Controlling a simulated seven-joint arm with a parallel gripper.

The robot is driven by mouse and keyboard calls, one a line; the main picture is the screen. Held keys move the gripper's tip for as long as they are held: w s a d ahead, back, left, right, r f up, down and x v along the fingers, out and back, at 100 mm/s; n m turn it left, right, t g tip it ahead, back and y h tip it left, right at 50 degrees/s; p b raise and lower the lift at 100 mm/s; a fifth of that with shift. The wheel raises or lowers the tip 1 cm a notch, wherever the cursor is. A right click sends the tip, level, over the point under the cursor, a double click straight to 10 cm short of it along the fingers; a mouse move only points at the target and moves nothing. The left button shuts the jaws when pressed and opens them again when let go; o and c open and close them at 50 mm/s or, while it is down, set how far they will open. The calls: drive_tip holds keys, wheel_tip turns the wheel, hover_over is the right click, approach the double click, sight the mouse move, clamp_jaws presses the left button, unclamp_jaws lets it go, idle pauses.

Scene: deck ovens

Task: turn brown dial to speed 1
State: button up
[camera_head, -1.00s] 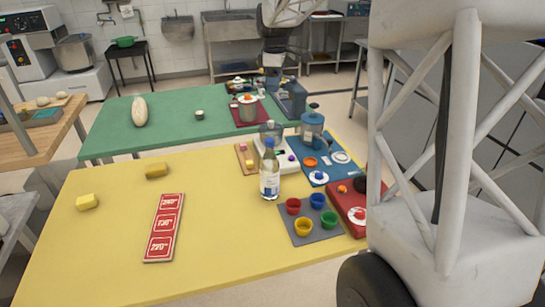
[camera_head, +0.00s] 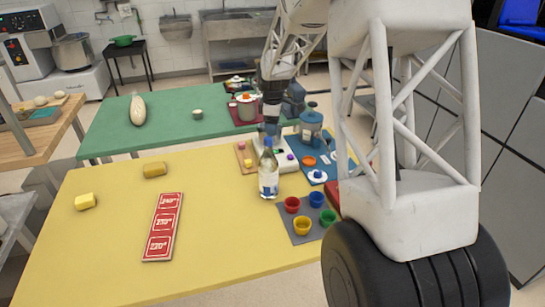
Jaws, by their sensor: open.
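My gripper (camera_head: 271,128) points down over the white appliance (camera_head: 285,167) on the yellow table, just behind the clear bottle. It is small and dark in this view; its jaws are open and I see nothing held in them. A purple knob (camera_head: 291,156) sits on the white appliance. An orange knob (camera_head: 308,161) and a blue knob on a white disc (camera_head: 317,174) are by the blue appliance (camera_head: 311,125). I cannot make out a brown dial. My own arm links hide most of the red base at the right.
A clear bottle with a blue cap (camera_head: 268,170) stands close in front of my gripper. Several coloured cups stand on a grey mat (camera_head: 296,236). A red temperature board (camera_head: 163,227) lies on the yellow table (camera_head: 100,240), whose left part is mostly clear.

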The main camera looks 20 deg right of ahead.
wheel_tip(320, 180, down, 6)
idle(0.5)
drive_tip(key=shift+f, duration=3.9)
drive_tip(key=c, duration=0.9)
